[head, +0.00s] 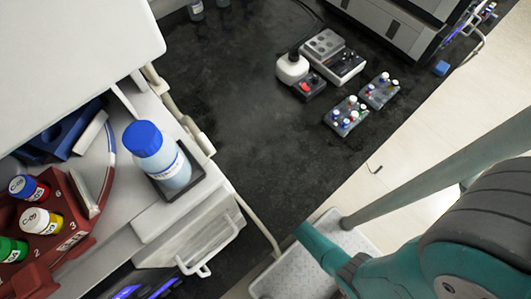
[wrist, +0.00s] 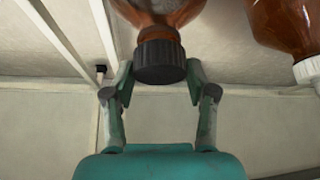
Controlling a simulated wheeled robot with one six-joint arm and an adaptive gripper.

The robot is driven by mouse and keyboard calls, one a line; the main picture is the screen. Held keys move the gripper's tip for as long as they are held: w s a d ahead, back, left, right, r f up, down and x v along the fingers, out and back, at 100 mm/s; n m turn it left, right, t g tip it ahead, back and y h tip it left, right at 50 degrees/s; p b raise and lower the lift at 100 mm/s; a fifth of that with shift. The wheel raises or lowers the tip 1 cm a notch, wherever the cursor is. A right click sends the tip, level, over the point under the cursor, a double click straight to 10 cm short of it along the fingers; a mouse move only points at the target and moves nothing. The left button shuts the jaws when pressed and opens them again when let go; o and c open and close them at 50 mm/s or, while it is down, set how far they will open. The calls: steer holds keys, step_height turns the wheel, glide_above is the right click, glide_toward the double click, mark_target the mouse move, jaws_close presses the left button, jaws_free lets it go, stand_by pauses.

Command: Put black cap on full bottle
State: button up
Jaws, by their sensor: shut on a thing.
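In the wrist view, my gripper (wrist: 160,76) has one finger on each side of the black cap (wrist: 160,56) and is shut on it. The cap is ribbed and lines up with the neck of a brown bottle (wrist: 162,12), cut off by the top edge. I cannot tell whether the cap is seated on that bottle or how full the bottle is. A second brown bottle (wrist: 283,22) with a white cap (wrist: 307,70) is at the right edge. The gripper and these bottles do not show in the head view.
In the head view, a blue-capped bottle (head: 170,167) stands in a dark tray at left, near a red rack (head: 72,212) of vials. Two small vial racks (head: 347,117) (head: 380,92) and a grey device (head: 334,58) stand on the black counter (head: 240,90). The counter's middle is clear.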

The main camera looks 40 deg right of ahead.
steer(key=shift+f, duration=0.35)
stand_by(0.3)
steer(key=o, duration=0.9)
steer(key=shift+s, duration=0.1)
steer(key=shift+v, duration=5.95)
steer(key=shift+d, duration=0.1)
